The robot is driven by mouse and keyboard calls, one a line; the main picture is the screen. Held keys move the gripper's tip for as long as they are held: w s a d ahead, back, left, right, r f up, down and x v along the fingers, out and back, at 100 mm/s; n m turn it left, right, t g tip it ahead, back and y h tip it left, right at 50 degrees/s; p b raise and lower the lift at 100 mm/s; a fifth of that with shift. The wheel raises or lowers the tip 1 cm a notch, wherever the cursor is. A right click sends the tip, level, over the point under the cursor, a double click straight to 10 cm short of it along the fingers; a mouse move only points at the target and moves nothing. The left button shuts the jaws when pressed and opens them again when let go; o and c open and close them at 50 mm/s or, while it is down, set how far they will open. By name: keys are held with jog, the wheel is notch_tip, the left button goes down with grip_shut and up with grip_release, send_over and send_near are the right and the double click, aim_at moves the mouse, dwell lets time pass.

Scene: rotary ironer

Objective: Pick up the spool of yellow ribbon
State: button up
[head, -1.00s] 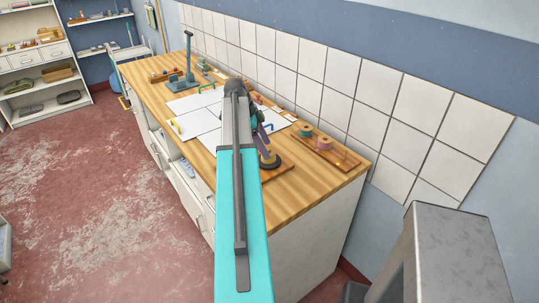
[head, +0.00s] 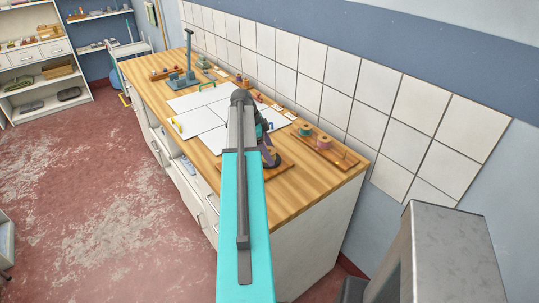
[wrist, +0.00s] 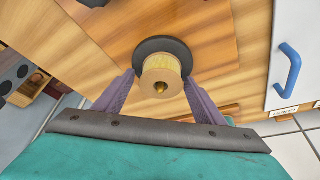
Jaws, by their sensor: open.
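The spool of yellow ribbon (wrist: 161,72) shows in the wrist view as a pale yellow cylinder with a brass peg tip at its middle. A wide black disc (wrist: 163,45) lies behind it, over a wooden board. My gripper (wrist: 159,80) is open, with one purple finger on each side of the spool. A small gap seems to show beside the spool, but I cannot tell if either finger touches it. In the head view my arm hides the spool, and my gripper (head: 266,150) is partly seen over the wooden board at the counter's near end.
Another board (head: 325,150) with a green spool (head: 304,129) and a pink spool (head: 325,142) lies to the right by the tiled wall. White sheets (head: 205,115) cover the counter's middle. A blue handle (wrist: 290,68) shows on a white panel in the wrist view.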

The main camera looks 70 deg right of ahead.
jog(key=c, duration=1.2)
jog(key=shift+r, duration=0.15)
jog(key=shift+c, duration=0.2)
jog(key=shift+r+b, duration=1.65)
jog(key=shift+r, duration=3.2)
